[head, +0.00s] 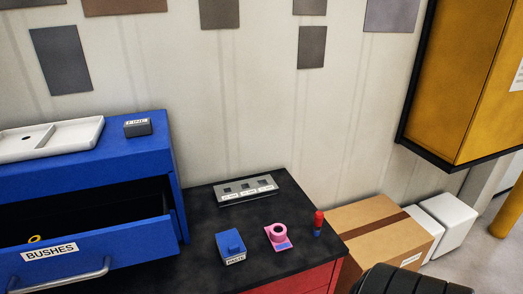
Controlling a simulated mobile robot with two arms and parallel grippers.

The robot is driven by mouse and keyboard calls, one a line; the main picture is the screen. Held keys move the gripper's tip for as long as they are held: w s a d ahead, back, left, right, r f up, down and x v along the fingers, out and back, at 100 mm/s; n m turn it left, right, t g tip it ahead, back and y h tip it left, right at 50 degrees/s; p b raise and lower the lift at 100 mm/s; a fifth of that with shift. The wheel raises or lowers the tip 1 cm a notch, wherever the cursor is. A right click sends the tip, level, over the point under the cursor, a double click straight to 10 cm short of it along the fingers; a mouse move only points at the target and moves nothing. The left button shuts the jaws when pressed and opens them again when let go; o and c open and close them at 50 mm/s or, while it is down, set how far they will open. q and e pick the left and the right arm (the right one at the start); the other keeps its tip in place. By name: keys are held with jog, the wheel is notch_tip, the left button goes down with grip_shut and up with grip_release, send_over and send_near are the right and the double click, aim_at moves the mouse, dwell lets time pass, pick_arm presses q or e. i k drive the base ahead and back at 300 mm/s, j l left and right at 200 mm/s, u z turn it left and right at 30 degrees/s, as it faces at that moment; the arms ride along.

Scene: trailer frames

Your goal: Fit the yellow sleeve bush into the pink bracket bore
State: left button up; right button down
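A small yellow ring, which looks like the yellow sleeve bush (35,239), lies inside the open drawer labelled BUSHES (50,258) at the left. Only part of the bush shows above the drawer front. The bore looks empty. Neither gripper can be made out in the head view.
A blue box (231,244), a grey slotted block (246,190) and a red-topped bottle (318,223) stand around the bracket on the bench top (203,210). A white tray (45,140) and dark block (138,127) sit on the blue cabinet (110,165). A cardboard box (375,230) stands right.

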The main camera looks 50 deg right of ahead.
aim_at(280, 242)
jog(key=z, duration=1.7)
